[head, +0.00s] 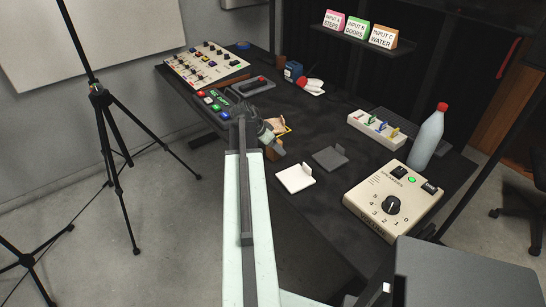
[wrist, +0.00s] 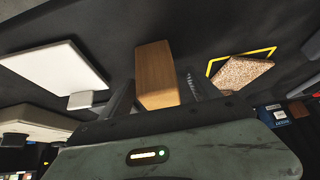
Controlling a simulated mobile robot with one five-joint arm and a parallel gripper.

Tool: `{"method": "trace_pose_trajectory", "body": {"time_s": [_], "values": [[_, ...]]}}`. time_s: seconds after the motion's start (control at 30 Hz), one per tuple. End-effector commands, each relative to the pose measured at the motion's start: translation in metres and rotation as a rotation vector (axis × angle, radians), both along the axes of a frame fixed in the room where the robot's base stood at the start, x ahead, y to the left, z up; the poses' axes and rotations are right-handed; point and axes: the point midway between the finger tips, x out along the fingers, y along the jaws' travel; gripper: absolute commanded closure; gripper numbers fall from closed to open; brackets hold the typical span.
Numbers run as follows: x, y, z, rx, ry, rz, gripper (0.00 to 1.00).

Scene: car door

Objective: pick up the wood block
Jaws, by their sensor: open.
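The wood block (wrist: 156,72) is brown with visible grain and lies between the two fingers of my gripper (wrist: 155,88) in the wrist view. The fingers stand apart on either side of it, with a dark gap showing at the left. I cannot tell whether the right finger touches it. In the head view the block (head: 274,154) is a small brown patch on the dark table, mostly hidden behind my gripper (head: 269,142).
A speckled tan piece (wrist: 240,71) lies by a yellow outline, right of the block. A white plate (head: 295,178) and a dark grey plate (head: 330,158) lie nearby on the table (head: 290,225). A dial box (head: 393,200) and a bottle (head: 427,140) stand farther right.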

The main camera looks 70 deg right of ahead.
Motion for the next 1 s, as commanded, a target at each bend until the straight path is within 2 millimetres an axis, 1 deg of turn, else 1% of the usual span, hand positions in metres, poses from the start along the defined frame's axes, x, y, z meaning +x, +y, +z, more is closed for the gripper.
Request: {"method": "trace_pose_trajectory", "body": {"time_s": [0.13, 0.17, 0.2, 0.27, 0.3, 0.4, 0.63, 0.73, 0.87, 1.0], "values": [[0.0, 0.0, 0.002, 0.0, 0.0, 0.001, 0.29], [0.0, 0.0, 0.002, 0.0, 0.0, 0.001, 0.35], [0.0, 0.0, 0.002, 0.0, 0.0, 0.001, 0.46], [0.001, 0.0, 0.002, 0.0, 0.0, 0.001, 0.62], [0.001, 0.001, 0.002, 0.0, 0.0, 0.001, 0.74], [0.001, 0.001, 0.002, 0.0, 0.0, 0.001, 1.0], [0.001, 0.001, 0.003, 0.0, 0.0, 0.001, 1.0], [0.001, 0.001, 0.007, 0.0, 0.0, 0.001, 1.0], [0.001, 0.001, 0.02, 0.0, 0.0, 0.001, 1.0], [0.001, 0.001, 0.038, 0.0, 0.0, 0.001, 1.0]]}}
